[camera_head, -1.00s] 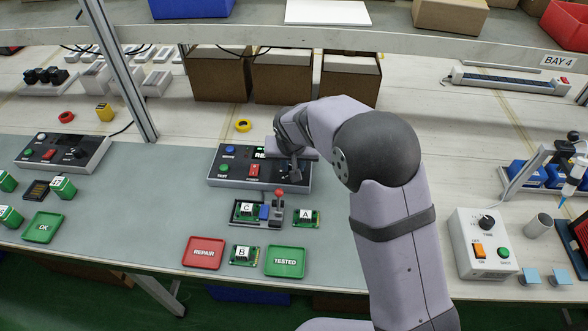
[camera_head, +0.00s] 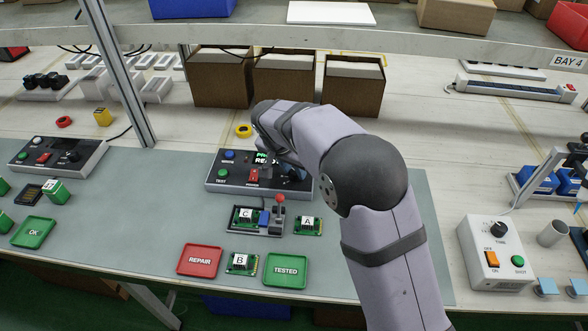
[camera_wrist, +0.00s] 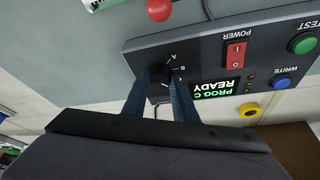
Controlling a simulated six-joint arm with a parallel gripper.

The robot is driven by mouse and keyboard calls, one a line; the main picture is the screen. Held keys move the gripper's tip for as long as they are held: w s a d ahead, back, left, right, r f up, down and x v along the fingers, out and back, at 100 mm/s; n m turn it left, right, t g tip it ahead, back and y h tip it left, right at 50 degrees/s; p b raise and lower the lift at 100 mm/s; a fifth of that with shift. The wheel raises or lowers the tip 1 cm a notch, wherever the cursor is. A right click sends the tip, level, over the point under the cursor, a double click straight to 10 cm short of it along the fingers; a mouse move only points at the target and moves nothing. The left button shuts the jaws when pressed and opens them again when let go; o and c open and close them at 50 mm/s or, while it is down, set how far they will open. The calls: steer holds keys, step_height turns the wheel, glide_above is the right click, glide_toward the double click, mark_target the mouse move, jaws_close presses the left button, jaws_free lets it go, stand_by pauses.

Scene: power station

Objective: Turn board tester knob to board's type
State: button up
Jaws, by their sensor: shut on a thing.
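The board tester (camera_head: 212,180) is a dark console with a green display (camera_head: 266,158). In the wrist view the tester (camera_wrist: 200,50) is upside down and its display (camera_wrist: 214,89) reads PROG C READY. My gripper (camera_wrist: 163,72) is shut on the black knob (camera_wrist: 160,73), one finger on each side. Marks A and B show by the knob; its pointer and the third mark are hidden. A board labelled C (camera_head: 246,215) sits in the fixture (camera_head: 268,234) in front of the tester. Boards A (camera_head: 308,226) and B (camera_head: 242,263) lie nearby.
A red-topped lever (camera_head: 280,198) stands on the fixture, close below the tester. A red REPAIR tray (camera_head: 200,261) and a green TESTED tray (camera_head: 286,270) lie in front. A yellow tape roll (camera_head: 244,130) lies behind the tester.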

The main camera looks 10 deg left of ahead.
steer(key=o, duration=1)
steer(key=shift+o, duration=0.2)
steer(key=shift+r, duration=0.1)
steer(key=v, duration=0.7)
steer(key=shift+b, duration=0.35)
steer(key=shift+s+r, duration=0.1)
steer(key=s+d+r+n+g+p, duration=0.3)
steer(key=s+d+p, duration=0.65)
steer(key=d, duration=0.65)
steer(key=s+d+p, duration=0.1)
steer(key=s+d, duration=0.1)
steer(key=s, duration=0.3)
steer(key=s+d+n+y+p, duration=0.1)
steer(key=s+d, duration=0.1)
steer(key=s, duration=0.4)
steer(key=s+d+g+p, duration=0.1)
steer(key=s+d, duration=0.1)
steer(key=s, duration=0.3)
steer(key=shift+s+d+f+n+y, duration=0.2)
steer(key=shift+d+n+y, duration=0.1)
steer(key=shift+d+y, duration=0.1)
